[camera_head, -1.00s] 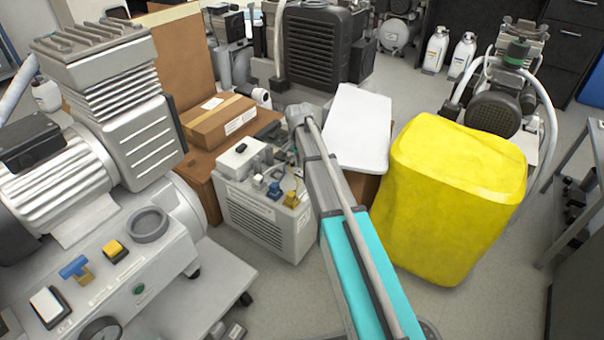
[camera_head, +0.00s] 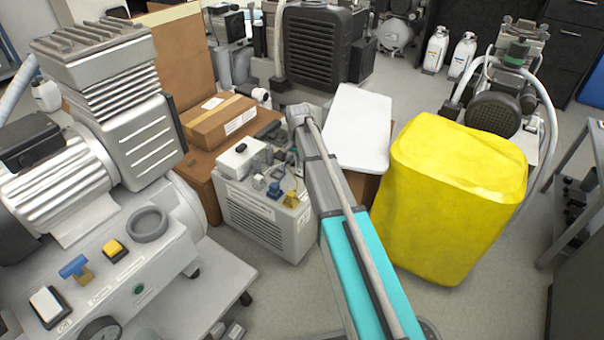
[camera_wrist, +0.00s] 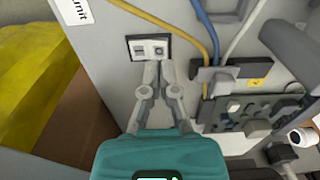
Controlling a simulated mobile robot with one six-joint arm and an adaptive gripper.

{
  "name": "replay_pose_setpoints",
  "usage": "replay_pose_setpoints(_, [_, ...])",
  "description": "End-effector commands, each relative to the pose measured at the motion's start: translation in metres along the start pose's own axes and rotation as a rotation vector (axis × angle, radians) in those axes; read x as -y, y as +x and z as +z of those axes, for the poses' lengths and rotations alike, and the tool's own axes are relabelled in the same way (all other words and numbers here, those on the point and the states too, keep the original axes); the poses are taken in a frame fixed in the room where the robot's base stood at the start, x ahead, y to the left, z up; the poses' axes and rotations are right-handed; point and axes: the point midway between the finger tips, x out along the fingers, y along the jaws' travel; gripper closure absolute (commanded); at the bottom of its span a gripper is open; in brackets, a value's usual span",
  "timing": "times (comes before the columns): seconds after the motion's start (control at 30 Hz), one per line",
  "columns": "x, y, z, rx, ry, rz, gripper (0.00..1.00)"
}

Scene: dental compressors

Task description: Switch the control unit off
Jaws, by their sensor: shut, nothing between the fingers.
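In the wrist view, a grey panel (camera_wrist: 107,62) carries a white label, partly cut off, that ends in "unit". A small black-framed switch plate (camera_wrist: 149,47) with two light square parts is set in this panel. My gripper (camera_wrist: 151,68) is shut and empty, its fingertips together just below the switch plate in the picture. I cannot tell whether they touch the panel. The switch's on or off position is too small to read. In the head view, my arm reaches to the middle and its fingers cannot be made out.
A yellow bag-like object (camera_head: 450,195) stands right of my arm. A grey labelled unit (camera_head: 265,220) is to its left, and a large compressor (camera_head: 105,150) fills the left side.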

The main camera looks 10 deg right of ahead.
Motion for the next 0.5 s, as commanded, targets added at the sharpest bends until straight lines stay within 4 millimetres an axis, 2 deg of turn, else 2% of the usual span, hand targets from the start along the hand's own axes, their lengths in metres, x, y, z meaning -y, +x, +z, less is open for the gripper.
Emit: replay_pose_setpoints(0.5, [0.0000,0.0061,0.0000,0.000,0.000,0.000,1.00])
